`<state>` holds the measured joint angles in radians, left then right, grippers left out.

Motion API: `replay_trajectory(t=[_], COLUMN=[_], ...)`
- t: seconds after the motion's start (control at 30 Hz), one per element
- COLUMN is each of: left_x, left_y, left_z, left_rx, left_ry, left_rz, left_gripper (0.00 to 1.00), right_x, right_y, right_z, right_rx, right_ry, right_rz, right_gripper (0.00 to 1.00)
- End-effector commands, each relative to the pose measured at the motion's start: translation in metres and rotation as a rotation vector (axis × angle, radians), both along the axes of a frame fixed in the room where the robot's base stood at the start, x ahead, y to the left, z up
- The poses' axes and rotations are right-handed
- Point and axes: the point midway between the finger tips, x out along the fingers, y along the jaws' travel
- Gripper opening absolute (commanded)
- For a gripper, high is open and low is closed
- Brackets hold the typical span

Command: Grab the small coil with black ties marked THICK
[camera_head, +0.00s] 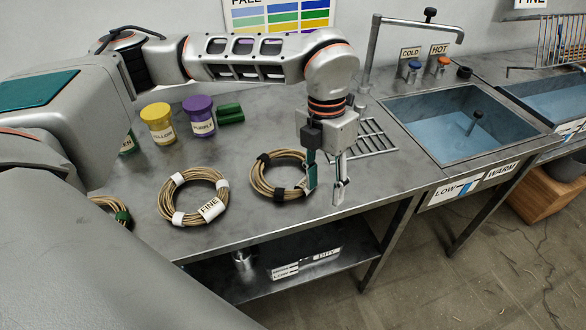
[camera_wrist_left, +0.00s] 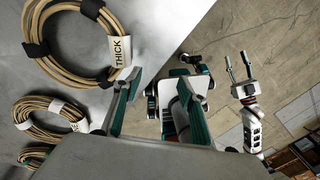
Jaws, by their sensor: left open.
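The small cane coil with black ties (camera_head: 256,180) lies flat on the steel counter (camera_head: 300,228), near its front edge. In the left wrist view the coil (camera_wrist_left: 66,72) is at the upper left, and its white tag reads THICK (camera_wrist_left: 120,51). My left gripper (camera_head: 326,186) points down just right of the coil, its fingers apart and nothing between them. In the head view one finger covers the coil's right side; touching or not, I cannot tell. My right gripper (camera_wrist_left: 239,66) shows small in the left wrist view, fingers apart and empty.
A coil with white ties marked FINE (camera_head: 194,196) lies to the left, and a green-tied coil (camera_head: 115,208) is partly hidden beyond. Yellow (camera_head: 158,124) and purple (camera_head: 199,116) pots stand behind. A drying rack (camera_head: 368,138) and sink (camera_head: 450,125) are right.

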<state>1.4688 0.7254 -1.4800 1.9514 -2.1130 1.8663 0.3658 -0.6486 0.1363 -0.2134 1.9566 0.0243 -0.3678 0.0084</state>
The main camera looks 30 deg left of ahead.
Motion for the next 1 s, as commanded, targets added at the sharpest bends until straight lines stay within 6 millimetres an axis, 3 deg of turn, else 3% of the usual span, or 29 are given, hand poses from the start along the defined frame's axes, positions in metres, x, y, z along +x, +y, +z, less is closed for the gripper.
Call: replay_trajectory(t=[0.03, 0.1, 0.23, 0.57, 0.83, 1.0], left_x=[0.010, 0.019, 0.027, 0.028, 0.027, 0.028], left_y=[0.019, 0.038, 0.058, 0.062, 0.059, 0.060], left_z=[0.006, 0.012, 0.019, -0.009, -0.046, -0.057], left_rx=[0.059, 0.118, 0.178, 0.188, 0.187, 0.187], left_ry=[-0.033, -0.063, -0.092, -0.098, -0.096, -0.098], left_rz=[0.035, 0.076, 0.121, 0.128, 0.128, 0.128], left_gripper=[0.41, 0.41, 0.41, 0.41, 0.41, 0.41], right_x=[0.000, 0.001, 0.002, 0.001, 0.000, 0.000], right_y=[0.000, 0.000, 0.000, -0.001, -0.001, -0.001], right_z=[-0.002, -0.001, 0.000, -0.001, -0.001, -0.002], right_rx=[0.000, 0.001, 0.002, 0.000, -0.002, -0.002], right_ry=[-0.001, -0.004, -0.009, -0.006, -0.002, -0.001], right_rz=[0.000, 0.000, 0.000, 0.002, 0.002, 0.002], right_gripper=[0.40, 0.40, 0.40, 0.40, 0.40, 0.40])
